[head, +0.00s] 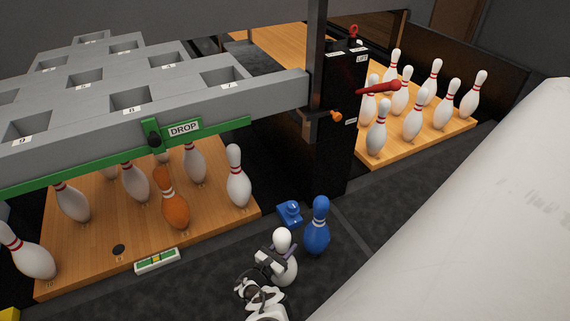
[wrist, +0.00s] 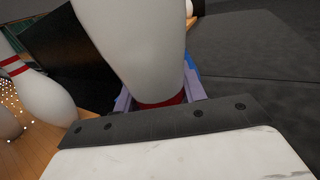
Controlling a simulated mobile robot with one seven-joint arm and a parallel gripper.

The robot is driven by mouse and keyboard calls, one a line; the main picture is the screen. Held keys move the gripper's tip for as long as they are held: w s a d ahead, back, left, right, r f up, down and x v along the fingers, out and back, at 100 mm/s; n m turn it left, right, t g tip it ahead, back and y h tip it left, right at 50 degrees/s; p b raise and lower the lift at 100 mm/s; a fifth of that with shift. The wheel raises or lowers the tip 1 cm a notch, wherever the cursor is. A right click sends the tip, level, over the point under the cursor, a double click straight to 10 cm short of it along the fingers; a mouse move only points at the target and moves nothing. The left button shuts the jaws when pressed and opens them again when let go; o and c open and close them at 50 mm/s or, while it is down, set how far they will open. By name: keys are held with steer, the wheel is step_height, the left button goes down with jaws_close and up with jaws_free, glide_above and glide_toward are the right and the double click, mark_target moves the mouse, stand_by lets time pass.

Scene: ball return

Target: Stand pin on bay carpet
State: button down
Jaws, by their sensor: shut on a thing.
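My gripper (head: 274,262) is shut on a white pin (head: 283,268). The pin looks close to upright over the dark bay carpet (head: 215,275). I cannot tell whether its base touches the carpet. In the wrist view the white pin (wrist: 140,45) fills the upper middle, with purple jaws (wrist: 155,98) around it by a red band. A blue pin (head: 317,230) stands upright on the carpet just right of the held pin. Its blue colour shows partly behind the held pin in the wrist view.
A small blue object (head: 289,212) lies behind the held pin. The left wooden deck (head: 110,245) holds white pins and an orange pin (head: 171,200) under the grey rack (head: 130,90). A black post (head: 340,130) stands behind. Right-hand pins (head: 414,120) stand on another deck.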

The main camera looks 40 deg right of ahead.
steer(key=shift+d+r, duration=0.1)
steer(key=shift+r, duration=0.05)
steer(key=c, duration=0.7)
jaws_free()
steer(key=shift+c, duration=0.2)
steer(key=shift+a+f, duration=0.2)
steer(key=shift+f, duration=0.05)
steer(key=p+v, duration=0.4)
steer(key=v, duration=0.9)
steer(key=shift+a, duration=0.3)
steer(key=shift+s+r, duration=0.1)
